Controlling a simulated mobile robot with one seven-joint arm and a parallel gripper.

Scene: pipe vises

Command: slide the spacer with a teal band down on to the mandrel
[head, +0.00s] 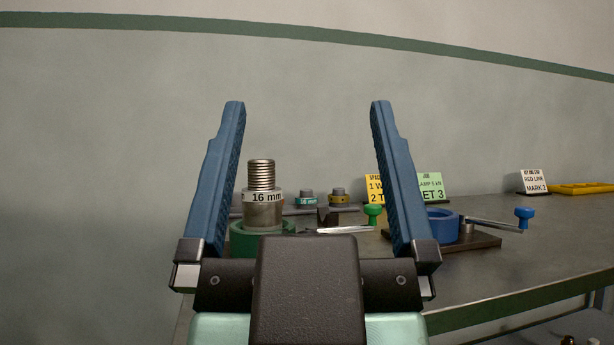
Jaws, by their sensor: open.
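My gripper (308,104) is open, its two blue fingers pointing up and wide apart with nothing held between them. Seen between the fingers, a grey metal post (262,212) with a threaded top and a white "16 mm" label stands upright in a green ring-shaped vise (276,227); it looks like the mandrel. Behind it and to the right, a small grey part with a teal band (307,199) sits on a low grey support; it looks like the spacer. My gripper body hides the lower front of the green vise.
A similar part with a yellow band (339,198) is right of the teal one. A green-knobbed handle (373,211) and a blue vise (443,225) with a blue-knobbed handle (524,214) stand farther right. Sign cards (430,187) and a yellow tray (582,189) are on the grey bench (500,270).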

